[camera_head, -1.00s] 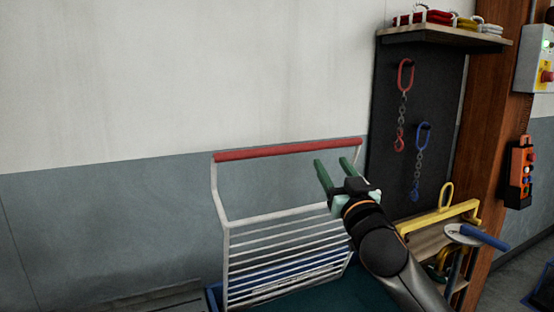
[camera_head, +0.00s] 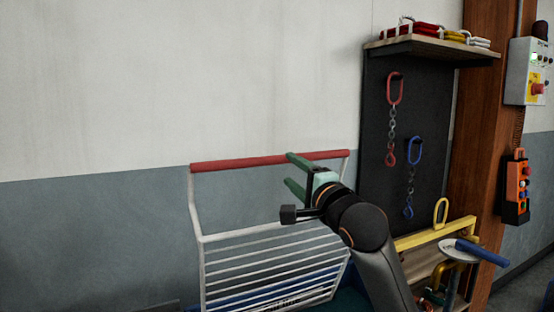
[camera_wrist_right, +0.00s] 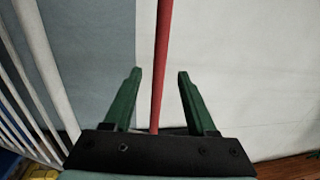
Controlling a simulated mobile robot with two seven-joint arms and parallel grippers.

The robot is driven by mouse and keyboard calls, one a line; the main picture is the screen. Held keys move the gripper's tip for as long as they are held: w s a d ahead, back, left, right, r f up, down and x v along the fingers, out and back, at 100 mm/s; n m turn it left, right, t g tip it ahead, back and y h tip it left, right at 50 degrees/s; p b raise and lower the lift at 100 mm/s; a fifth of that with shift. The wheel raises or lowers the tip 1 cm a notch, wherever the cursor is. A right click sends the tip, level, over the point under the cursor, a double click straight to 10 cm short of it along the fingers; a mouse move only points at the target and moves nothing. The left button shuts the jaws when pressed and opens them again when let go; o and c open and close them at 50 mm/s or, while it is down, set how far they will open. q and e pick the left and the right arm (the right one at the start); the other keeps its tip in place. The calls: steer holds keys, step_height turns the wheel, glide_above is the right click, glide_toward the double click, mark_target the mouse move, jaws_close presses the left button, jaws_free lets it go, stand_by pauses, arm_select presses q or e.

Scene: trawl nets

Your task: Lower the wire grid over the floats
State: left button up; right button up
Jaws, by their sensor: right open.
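The white wire grid (camera_head: 203,262) stands raised and tilted in the head view, with a red handle bar (camera_head: 232,164) across its top. My right gripper (camera_head: 290,171) is at the right half of this bar, its green fingers pointing left, one above the other. In the right wrist view the red bar (camera_wrist_right: 162,55) runs between the two open fingers of the right gripper (camera_wrist_right: 159,74), with a gap on each side. White grid wires (camera_wrist_right: 38,62) show at the left. No floats can be made out clearly. My left gripper is out of view.
A dark board (camera_head: 428,150) with a red chain hook (camera_head: 394,90) and a blue one (camera_head: 415,150) hangs to the right. A yellow bar (camera_head: 435,235) and a blue-handled tool (camera_head: 482,252) stand below it. The wall behind is bare.

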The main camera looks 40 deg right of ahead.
mark_target(280, 161)
steer(key=p+x, duration=0.1)
steer(key=x, duration=0.7)
steer(key=shift+s, duration=0.1)
jaws_close()
stand_by(1.2)
